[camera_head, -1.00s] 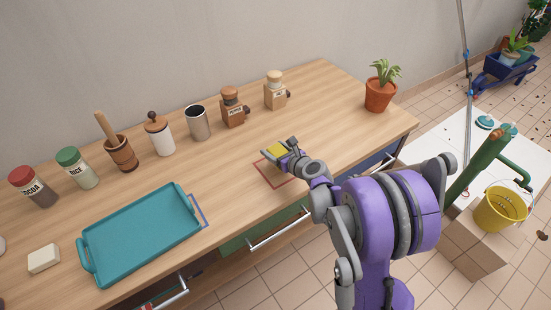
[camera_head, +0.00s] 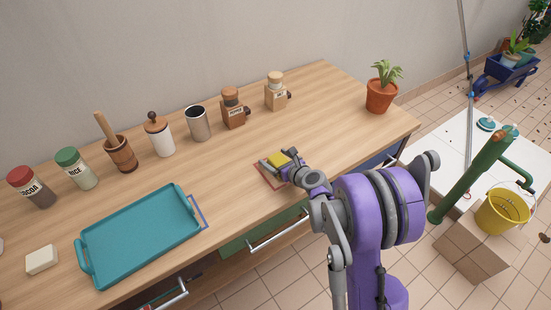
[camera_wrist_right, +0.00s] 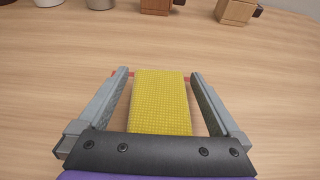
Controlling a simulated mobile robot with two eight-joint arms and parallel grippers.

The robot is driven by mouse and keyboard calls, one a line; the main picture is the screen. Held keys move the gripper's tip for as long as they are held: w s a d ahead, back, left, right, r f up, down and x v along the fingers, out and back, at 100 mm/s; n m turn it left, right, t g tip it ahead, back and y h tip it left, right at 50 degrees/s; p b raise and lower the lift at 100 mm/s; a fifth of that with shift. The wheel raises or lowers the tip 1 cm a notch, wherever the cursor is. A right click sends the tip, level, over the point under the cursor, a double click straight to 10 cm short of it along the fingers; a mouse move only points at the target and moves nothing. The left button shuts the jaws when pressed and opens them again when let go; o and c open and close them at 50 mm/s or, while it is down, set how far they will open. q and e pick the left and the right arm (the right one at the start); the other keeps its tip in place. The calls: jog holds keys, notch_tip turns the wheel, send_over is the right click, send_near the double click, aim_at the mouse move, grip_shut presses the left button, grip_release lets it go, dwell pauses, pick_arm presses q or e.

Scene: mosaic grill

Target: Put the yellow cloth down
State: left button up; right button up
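The yellow cloth (camera_head: 278,158) lies on the wooden counter, over a red square outline (camera_head: 262,171). In the right wrist view the cloth (camera_wrist_right: 161,100) is a flat, textured yellow block between the fingers of my right gripper (camera_wrist_right: 160,76). A narrow gap shows between the cloth and each finger, so the gripper is open around it. In the head view my right gripper (camera_head: 275,162) is low at the counter, and its fingers and wrist partly hide the cloth and the outline. My left gripper is not in view.
A teal tray (camera_head: 188,190) lies at left on the counter. Jars, a metal cup (camera_head: 198,124), a pepper mill (camera_head: 233,108) and a lighter mill (camera_head: 276,91) line the back. A potted plant (camera_head: 380,96) stands at the right end. Counter around the cloth is clear.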

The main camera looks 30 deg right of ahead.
jog(key=shift+s+r, duration=0.1)
jog(key=shift+r, duration=0.15)
jog(key=v, duration=1.1)
jog(key=shift+s+p, duration=0.2)
jog(key=shift+p, duration=0.2)
jog(key=a+n, duration=0.2)
jog(key=s+a+n+g+y, duration=0.1)
jog(key=a+n, duration=0.1)
jog(key=s+a+n+g, duration=0.1)
jog(key=a+n, duration=0.1)
jog(key=n, duration=0.1)
jog(key=shift+s+a+r, duration=0.15)
jog(key=shift+a+r, duration=0.05)
jog(key=shift+r, duration=0.05)
jog(key=s+a+n+g+y, duration=0.1)
jog(key=s+a+n+g, duration=0.2)
jog(key=s+a+n, duration=0.55)
jog(key=s+f+n+g+h, duration=0.1)
jog(key=s+n+g+h, duration=0.2)
jog(key=s+n, duration=0.8)
jog(key=n+g, duration=0.1)
jog(key=n, duration=0.7)
jog(key=shift+a, duration=0.3)
